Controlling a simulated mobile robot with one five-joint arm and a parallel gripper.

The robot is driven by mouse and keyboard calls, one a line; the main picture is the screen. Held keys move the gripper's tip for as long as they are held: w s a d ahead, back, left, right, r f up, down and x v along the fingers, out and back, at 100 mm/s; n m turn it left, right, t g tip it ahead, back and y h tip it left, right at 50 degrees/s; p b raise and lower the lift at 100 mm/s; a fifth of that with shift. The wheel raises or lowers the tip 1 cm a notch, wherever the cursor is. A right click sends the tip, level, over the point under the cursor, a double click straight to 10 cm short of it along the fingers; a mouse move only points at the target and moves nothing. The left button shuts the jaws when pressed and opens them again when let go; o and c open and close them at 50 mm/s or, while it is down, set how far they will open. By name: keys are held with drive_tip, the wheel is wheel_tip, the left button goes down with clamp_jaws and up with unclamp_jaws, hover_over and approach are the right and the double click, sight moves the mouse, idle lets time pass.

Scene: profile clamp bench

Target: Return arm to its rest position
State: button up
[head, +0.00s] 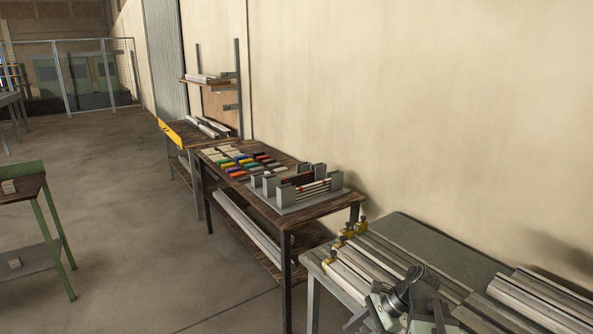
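My arm (405,294) shows at the bottom edge, right of centre, as grey and black parts in front of the near bench. I cannot make out two fingertips, so I cannot see whether my gripper is open or holds anything. The near grey-green bench (425,240) carries long aluminium profiles (362,268) on its left part, with several yellow clamps (345,236) at their far end. My arm overlaps these profiles in the picture; I cannot tell whether it touches them.
More profiles (540,300) lie on the bench's right part. Beyond stands a wooden table (325,208) with coloured blocks (240,163) and a grey rack (290,190). A wall runs behind the benches. A green-legged table (40,177) stands left; the floor (130,220) between is clear.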

drive_tip(key=s+a+f+n+g+h, duration=0.1)
drive_tip(key=s+a+f+n+h, duration=0.2)
drive_tip(key=a+n, duration=0.45)
drive_tip(key=w+d+f+n+h, duration=0.1)
drive_tip(key=d+n+h, duration=0.3)
drive_tip(key=n, duration=0.4)
drive_tip(key=shift+w+d+f+t+h+p, duration=0.2)
drive_tip(key=shift+w+d+t+h+p, duration=0.15)
drive_tip(key=shift+w+d, duration=0.4)
drive_tip(key=shift+n, duration=0.25)
